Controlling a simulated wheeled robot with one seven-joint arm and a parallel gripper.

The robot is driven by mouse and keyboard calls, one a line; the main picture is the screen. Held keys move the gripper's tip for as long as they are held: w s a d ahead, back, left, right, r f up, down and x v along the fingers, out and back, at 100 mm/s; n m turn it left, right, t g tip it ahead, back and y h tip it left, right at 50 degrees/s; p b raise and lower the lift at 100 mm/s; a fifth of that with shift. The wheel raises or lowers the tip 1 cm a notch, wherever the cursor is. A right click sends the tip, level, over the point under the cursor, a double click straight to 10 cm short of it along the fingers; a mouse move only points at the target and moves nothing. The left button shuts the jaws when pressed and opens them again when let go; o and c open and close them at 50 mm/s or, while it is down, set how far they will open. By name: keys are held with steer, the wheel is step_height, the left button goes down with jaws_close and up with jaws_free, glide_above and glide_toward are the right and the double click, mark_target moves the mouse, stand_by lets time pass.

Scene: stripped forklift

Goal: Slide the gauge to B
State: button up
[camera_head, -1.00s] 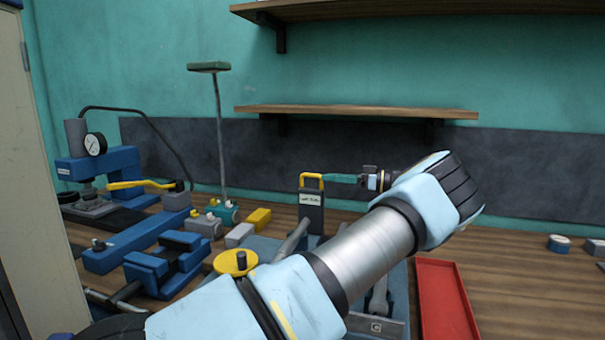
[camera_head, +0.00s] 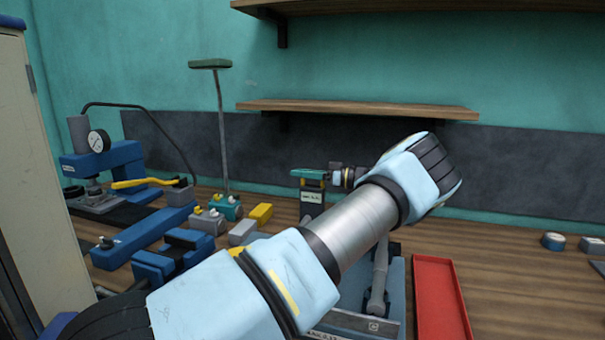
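Whether the fingers touch or grip the handle cannot be told. A metal plate (camera_head: 352,323) marked with a letter C shows at the front, partly behind my arm. No B mark can be made out.
A red tray (camera_head: 419,300) lies to the right. Blue fixtures (camera_head: 160,264) and a press with a dial (camera_head: 98,141) stand at left. Small yellow, grey and teal blocks (camera_head: 260,213) sit left of the gauge. A wooden shelf (camera_head: 355,108) hangs above. The bench at right is mostly clear.

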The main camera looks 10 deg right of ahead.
jaws_close()
stand_by(1.2)
